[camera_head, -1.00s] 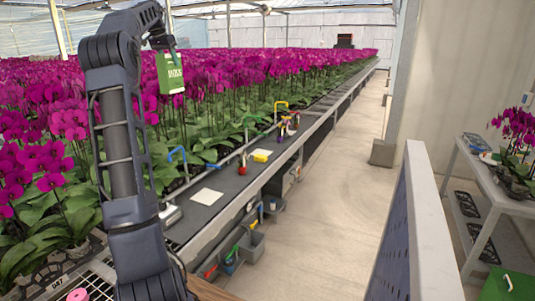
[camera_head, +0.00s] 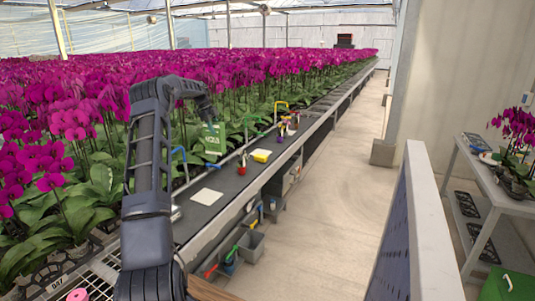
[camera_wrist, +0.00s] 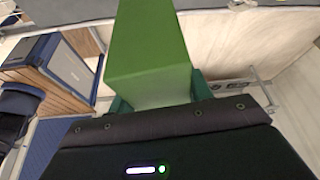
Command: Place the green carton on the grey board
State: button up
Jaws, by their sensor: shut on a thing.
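The green carton (camera_head: 213,141) has pale lettering on its side. My gripper (camera_head: 210,121) is shut on it from above and holds it upright in front of the orchid leaves, left of the bench strip. In the wrist view the carton (camera_wrist: 148,45) fills the upper middle, between the fingers of my gripper (camera_wrist: 155,100). A pale, light grey flat square (camera_head: 206,197) lies on the dark bench top, lower in the picture than the carton and apart from it. It looks like the grey board, though its colour is close to white.
The dark bench top (camera_head: 228,184) also bears a yellow block (camera_head: 261,156), a red item (camera_head: 242,166) and blue and green bent handles. Grey bins (camera_head: 250,246) hang below its edge. Orchids (camera_head: 100,110) crowd the left. The aisle (camera_head: 320,220) is clear.

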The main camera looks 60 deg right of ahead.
aim_at(218, 134)
jog(key=f, duration=0.1)
jog(key=f+m, duration=0.1)
jog(key=s+d+f, duration=0.1)
jog(key=shift+s+f+m+y, duration=0.1)
jog(key=shift+f+m+y, duration=0.2)
jog(key=shift+m+y, duration=0.1)
notch_tip(218, 134, down, 20)
dwell(0.4)
jog(key=o, duration=1.3)
jog(key=shift+r, duration=0.1)
